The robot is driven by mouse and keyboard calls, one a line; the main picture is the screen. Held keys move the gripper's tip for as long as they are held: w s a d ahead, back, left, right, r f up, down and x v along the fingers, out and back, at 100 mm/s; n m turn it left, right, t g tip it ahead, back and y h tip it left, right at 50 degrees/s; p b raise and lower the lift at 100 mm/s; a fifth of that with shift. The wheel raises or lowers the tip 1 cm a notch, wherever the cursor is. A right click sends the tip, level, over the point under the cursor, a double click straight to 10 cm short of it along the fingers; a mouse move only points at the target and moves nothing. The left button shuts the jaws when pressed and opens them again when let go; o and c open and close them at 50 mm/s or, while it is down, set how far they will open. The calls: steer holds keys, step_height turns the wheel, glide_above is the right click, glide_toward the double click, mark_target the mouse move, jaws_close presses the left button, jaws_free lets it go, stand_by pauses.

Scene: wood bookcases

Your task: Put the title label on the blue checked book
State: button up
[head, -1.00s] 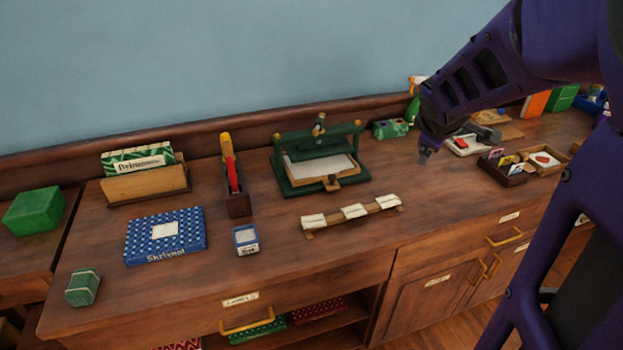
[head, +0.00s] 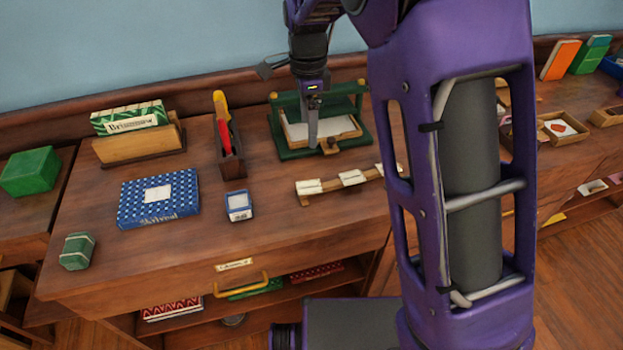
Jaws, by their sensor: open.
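The blue checked book (head: 131,210) lies flat on the left part of the wooden counter, with a white rectangle on its cover and white lettering along its front edge. White labels (head: 352,177) rest on a low wooden rack (head: 327,192) right of the middle; their print is too small to read. The rack's right end is hidden behind my arm. My gripper (head: 312,138) points down over the green press, behind the rack and apart from the labels. It is open, seen side-on, with nothing visible in it.
A small blue-and-white box (head: 238,206) stands between book and rack. A holder with red and yellow handled tools (head: 223,125), a letter stand (head: 140,148) and the green press (head: 283,112) stand behind. A green block (head: 77,250) is at front left.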

steer(key=b, duration=0.1)
glide_above(309, 187)
step_height(309, 187, down, 12)
steer(key=shift+w+r, duration=0.1)
steer(key=shift+f, duration=2.75)
steer(key=shift+f+b, duration=0.25)
steer(key=shift+b, duration=0.1)
jaws_close()
step_height(309, 187, up, 10)
steer(key=r+p, duration=0.1)
steer(key=s+d+f+n, duration=0.2)
steer(key=d+n, duration=0.2)
steer(key=n, duration=0.1)
steer(key=s+d+f+n, duration=0.1)
steer(key=d+f+n, duration=0.1)
steer(key=d+n, duration=0.3)
steer(key=s+d+f+n, duration=0.2)
steer(key=d+n, duration=0.2)
steer(key=shift+s+d+f+n, duration=0.3)
steer(key=shift+s+f+n, duration=0.05)
steer(key=shift+f+n, duration=0.05)
steer(key=shift+s+d+f+n, duration=0.2)
steer(key=shift+d+n, duration=0.15)
steer(key=shift+n, duration=0.15)
